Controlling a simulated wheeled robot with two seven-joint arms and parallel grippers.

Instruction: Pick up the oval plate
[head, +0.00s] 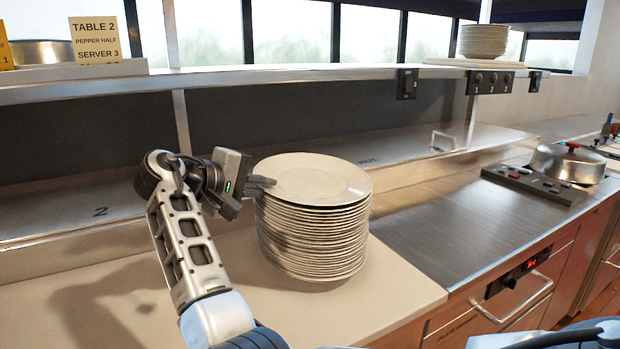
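A tall stack of pale plates (312,235) stands on the light counter, slightly left of the middle of the head view. The top plate (315,180) has a broad, oval-looking rim and lies level on the stack. The fingers overlap the rim in the picture. I cannot tell whether they are closed on it or only beside it.
A steel shelf (300,78) runs above and behind the stack. Another plate stack (483,42) sits on it at the right. A lidded pot (567,163) and control panel (535,184) are at the right. The steel counter (440,225) right of the stack is clear.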

